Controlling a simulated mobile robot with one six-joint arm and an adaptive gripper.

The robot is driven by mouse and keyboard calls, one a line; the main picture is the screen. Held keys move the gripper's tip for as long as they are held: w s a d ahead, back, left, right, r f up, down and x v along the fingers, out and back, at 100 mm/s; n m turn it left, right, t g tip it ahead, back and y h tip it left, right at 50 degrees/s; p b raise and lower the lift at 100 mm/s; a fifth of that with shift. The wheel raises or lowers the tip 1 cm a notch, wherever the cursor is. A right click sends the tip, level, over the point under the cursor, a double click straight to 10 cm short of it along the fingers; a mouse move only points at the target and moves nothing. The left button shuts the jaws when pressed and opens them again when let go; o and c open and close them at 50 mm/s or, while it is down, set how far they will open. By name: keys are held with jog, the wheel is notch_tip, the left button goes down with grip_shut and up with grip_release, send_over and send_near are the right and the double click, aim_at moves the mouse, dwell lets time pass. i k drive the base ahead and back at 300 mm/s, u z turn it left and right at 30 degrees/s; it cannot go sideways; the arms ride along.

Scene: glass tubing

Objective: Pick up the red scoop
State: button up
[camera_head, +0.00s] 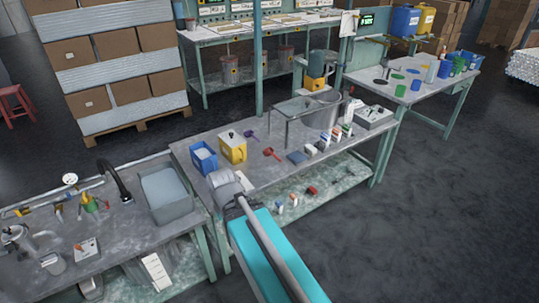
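The red scoop (272,153) lies on the grey top of the middle workbench (262,173), right of the yellow container. A similar purple scoop (250,134) lies a little behind and left of it. My arm reaches up from the bottom of the view and ends in a grey rounded part in front of the bench, below and left of the red scoop. I see no gripper fingers. Nothing covers the red scoop, and no part of my arm touches it.
A blue bin (204,159) and a yellow container (232,147) stand left of the scoops. Small boxes (311,151) and a raised metal stand (297,106) are to the right. A sink bench (128,235) adjoins on the left. Open floor (440,220) lies to the right.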

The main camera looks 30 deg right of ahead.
aim_at(268, 152)
jog(key=z, duration=0.05)
jog(key=i, duration=1)
jog(key=u, duration=0.05)
